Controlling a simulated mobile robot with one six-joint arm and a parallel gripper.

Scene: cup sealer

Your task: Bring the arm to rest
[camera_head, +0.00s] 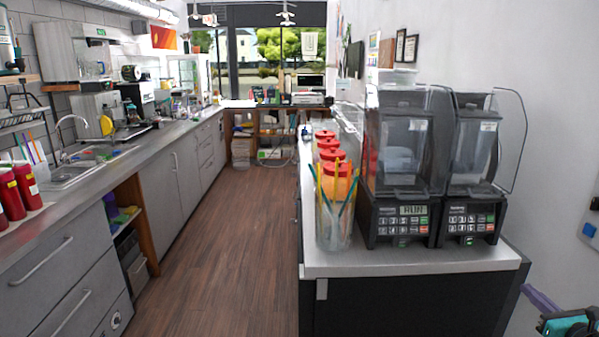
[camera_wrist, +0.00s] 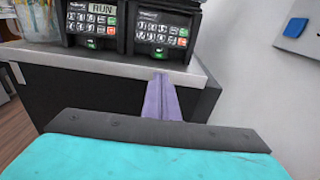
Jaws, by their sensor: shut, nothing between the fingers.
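My gripper (camera_head: 530,291) shows at the bottom right corner of the head view, with purple fingers and a teal body. It is beside the near right end of the right counter, over the side away from the aisle. In the wrist view my gripper (camera_wrist: 161,80) points ahead at the counter edge. Its fingers are together with nothing between them. I cannot tell if the fingertips touch the counter. Most of my arm is outside the head view.
Two blender machines (camera_head: 402,212) stand on the right counter (camera_head: 400,262), one display reading RUN. A clear container of straws (camera_head: 334,225) and red-lidded jars (camera_head: 329,150) stand beside them. A white wall (camera_head: 560,120) is close on the right. The wooden floor aisle (camera_head: 215,260) is clear.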

